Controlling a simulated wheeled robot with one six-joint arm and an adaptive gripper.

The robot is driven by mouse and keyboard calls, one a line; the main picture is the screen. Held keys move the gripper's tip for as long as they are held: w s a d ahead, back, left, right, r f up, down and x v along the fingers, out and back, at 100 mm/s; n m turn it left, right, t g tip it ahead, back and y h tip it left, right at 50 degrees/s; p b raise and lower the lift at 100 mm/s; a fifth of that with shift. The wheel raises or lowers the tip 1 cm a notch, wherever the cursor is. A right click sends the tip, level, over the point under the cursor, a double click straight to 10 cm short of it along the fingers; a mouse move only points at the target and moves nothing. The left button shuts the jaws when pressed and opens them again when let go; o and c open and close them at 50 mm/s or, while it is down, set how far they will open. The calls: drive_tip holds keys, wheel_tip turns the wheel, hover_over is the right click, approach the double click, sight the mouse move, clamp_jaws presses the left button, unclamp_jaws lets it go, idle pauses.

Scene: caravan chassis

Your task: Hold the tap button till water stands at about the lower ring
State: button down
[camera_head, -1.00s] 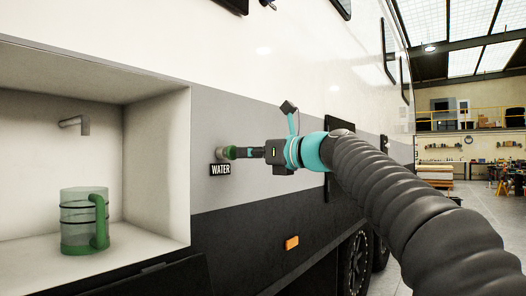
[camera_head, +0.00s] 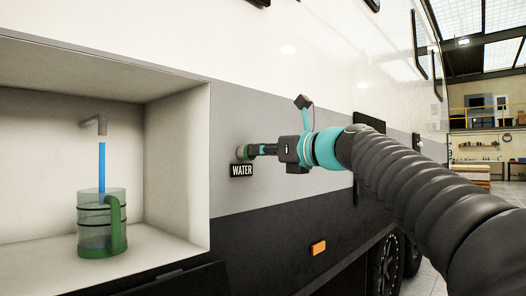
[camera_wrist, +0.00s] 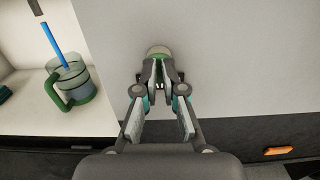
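A clear jug with a green base, a green handle and dark rings (camera_head: 88,215) stands upright in the white recess, under the bent tap spout (camera_head: 95,124). A blue water stream (camera_head: 102,167) falls from the spout into the jug. Bluish water shows low in the jug, seemingly below the lower ring; its exact level is hard to read. The jug also shows in the wrist view (camera_wrist: 76,76). The round green-rimmed tap button (camera_head: 242,152) is on the wall above the WATER label. My gripper (camera_wrist: 159,68) is shut and empty, its fingertips against the button.
The recess wall (camera_head: 180,165) stands between the jug and the button. An orange marker light (camera_head: 318,247) and a wheel (camera_head: 384,268) are lower right on the caravan's side. The wall around the button is flat and clear.

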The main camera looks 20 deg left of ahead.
drive_tip(key=shift+w+a+f, duration=0.2)
drive_tip(key=shift+a+f, duration=0.1)
drive_tip(key=shift+f, duration=0.15)
drive_tip(key=shift+s+a, duration=0.1)
drive_tip(key=shift+s, duration=0.1)
idle(6.1)
drive_tip(key=b+v, duration=0.1)
drive_tip(key=v, duration=1.3)
drive_tip(key=shift+d+r, duration=0.25)
